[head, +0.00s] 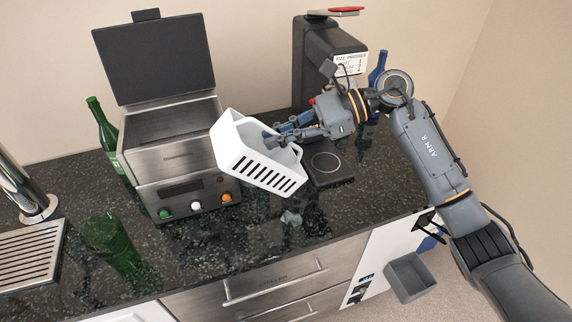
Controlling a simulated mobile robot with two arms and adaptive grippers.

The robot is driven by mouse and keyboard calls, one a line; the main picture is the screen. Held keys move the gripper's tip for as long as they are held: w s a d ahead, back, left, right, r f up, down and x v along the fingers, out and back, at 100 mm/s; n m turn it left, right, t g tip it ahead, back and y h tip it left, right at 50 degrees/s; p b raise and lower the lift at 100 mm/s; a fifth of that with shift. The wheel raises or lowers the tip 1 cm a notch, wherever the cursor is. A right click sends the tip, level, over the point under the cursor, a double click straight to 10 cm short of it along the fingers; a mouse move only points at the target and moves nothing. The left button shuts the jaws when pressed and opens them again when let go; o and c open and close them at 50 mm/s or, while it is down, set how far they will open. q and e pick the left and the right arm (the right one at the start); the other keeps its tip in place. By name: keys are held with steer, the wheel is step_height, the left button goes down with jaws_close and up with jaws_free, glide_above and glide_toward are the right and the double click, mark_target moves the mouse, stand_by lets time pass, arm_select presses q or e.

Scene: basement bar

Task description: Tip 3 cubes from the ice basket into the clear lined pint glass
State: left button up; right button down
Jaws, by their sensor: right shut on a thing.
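The white ice basket (228,138) with a slotted side hangs tilted above the counter in the head view. My right gripper (284,135) is shut on it at its right side. The basket's inside is mostly hidden, and I cannot make out any cubes in it. A small pale, glassy patch (291,217) shows on the counter below the basket; I cannot tell whether it is ice, glass or a reflection. I cannot make out a clear lined pint glass with certainty. My left gripper is not in view.
A steel appliance (170,190) with its dark lid raised stands behind and left of the basket. A green bottle (104,137), a green glass (104,236) and a drip tray (30,257) are farther left. A black machine (316,50) stands behind. The front middle counter is largely clear.

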steer(key=shift+w+d+f+y+b, duration=0.1)
steer(key=shift+d+f+y+b, duration=0.1)
steer(key=shift+y+b, duration=0.25)
steer(key=shift+d+r+y, duration=0.1)
steer(key=shift+r+y, duration=0.15)
steer(key=shift+w+d+r, duration=0.1)
steer(key=shift+d+r, duration=0.05)
steer(key=shift+r, duration=0.05)
steer(key=shift+w+d+y, duration=0.1)
steer(key=shift+d+y, duration=0.15)
steer(key=shift+y, duration=0.15)
steer(key=shift+d+r+y, duration=0.15)
steer(key=shift+r+y, duration=0.05)
steer(key=shift+y, duration=0.1)
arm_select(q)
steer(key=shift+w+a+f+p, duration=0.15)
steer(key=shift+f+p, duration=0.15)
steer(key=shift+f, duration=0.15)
arm_select(e)
steer(key=shift+w+d, duration=0.1)
steer(key=shift+d, duration=0.1)
